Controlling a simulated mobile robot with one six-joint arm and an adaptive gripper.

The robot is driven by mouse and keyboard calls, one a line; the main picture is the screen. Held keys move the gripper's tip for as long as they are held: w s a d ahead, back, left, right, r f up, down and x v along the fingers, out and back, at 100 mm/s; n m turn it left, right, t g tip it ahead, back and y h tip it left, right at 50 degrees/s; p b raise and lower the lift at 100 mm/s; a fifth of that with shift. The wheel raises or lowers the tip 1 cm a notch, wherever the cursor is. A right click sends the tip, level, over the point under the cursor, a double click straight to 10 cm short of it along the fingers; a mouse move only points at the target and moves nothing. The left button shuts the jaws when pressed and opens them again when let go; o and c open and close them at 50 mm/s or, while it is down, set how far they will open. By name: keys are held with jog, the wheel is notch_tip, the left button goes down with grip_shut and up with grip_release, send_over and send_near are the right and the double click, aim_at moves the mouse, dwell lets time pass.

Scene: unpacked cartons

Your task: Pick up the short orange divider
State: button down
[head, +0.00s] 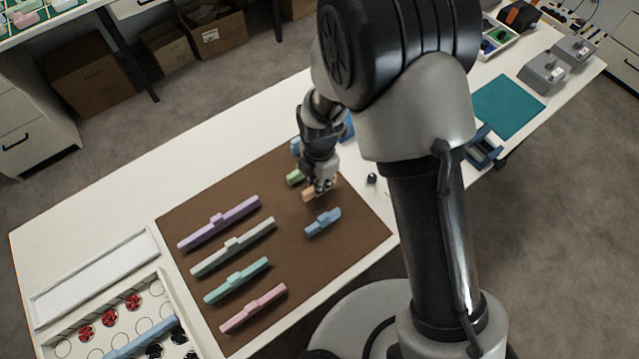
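The short orange divider (308,195) lies on the brown mat (345,253), partly hidden by my gripper (320,191). My gripper points down right at it, with the fingertips at or just above its right part. I cannot tell whether the fingers touch it or how far apart they are. A short green divider (294,178) lies just behind it, and a short blue divider (322,222) lies in front.
Longer purple (219,223), grey (233,246), teal (237,280) and pink (254,308) dividers lie to the left on the mat. A white tray with red and black pieces (176,287) stands at the front left. A small black object (371,179) sits right of the gripper.

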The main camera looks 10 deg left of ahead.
notch_tip(320, 180, up, 17)
jog(key=p, duration=0.4)
jog(key=shift+r, duration=0.15)
